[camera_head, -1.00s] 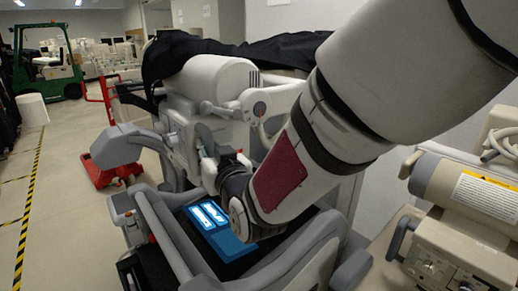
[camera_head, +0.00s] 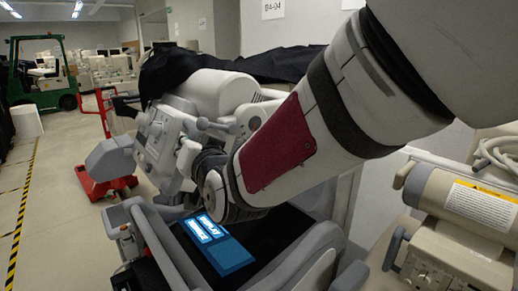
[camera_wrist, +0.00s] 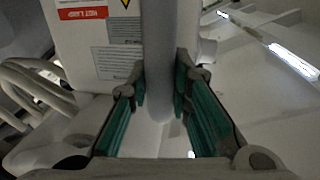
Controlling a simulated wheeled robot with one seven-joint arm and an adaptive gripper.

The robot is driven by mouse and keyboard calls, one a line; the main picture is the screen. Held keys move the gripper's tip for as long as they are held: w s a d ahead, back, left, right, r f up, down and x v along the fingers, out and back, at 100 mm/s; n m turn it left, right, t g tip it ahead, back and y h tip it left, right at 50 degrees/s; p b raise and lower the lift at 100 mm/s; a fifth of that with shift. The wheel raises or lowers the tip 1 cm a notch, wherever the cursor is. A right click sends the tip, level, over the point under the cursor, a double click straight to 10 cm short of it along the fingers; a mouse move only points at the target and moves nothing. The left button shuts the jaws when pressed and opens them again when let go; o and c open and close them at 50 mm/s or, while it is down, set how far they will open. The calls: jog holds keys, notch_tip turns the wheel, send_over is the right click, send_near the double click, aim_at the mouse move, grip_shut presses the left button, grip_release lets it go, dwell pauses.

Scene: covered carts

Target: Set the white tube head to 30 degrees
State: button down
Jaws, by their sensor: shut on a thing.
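The white tube head (camera_head: 212,92) is a rounded cylinder with a boxy lower part (camera_head: 160,138). It is tilted, its lower part pointing down and left in the head view. In the wrist view, a white housing with red and yellow warning labels (camera_wrist: 98,40) lies behind a pale bar-like handle (camera_wrist: 160,60). My gripper (camera_wrist: 160,88) has its green-padded fingers on both sides of this handle and is shut on it. In the head view my wrist hides the fingers and the handle. No angle scale is readable.
A cart with a lit blue screen (camera_head: 208,230) and grey rails stands below my wrist. A black cover (camera_head: 190,62) drapes behind the tube head. A beige machine (camera_head: 470,195) stands at right.

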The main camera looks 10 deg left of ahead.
jog(key=shift+s+a+r, duration=0.1)
jog(key=shift+a+r, duration=0.05)
jog(key=shift+r, duration=0.3)
jog(key=c, duration=1.4)
grip_release()
jog(key=shift+c, duration=0.2)
jog(key=shift+f, duration=0.15)
jog(key=v, duration=1.2)
jog(key=shift+f, duration=0.15)
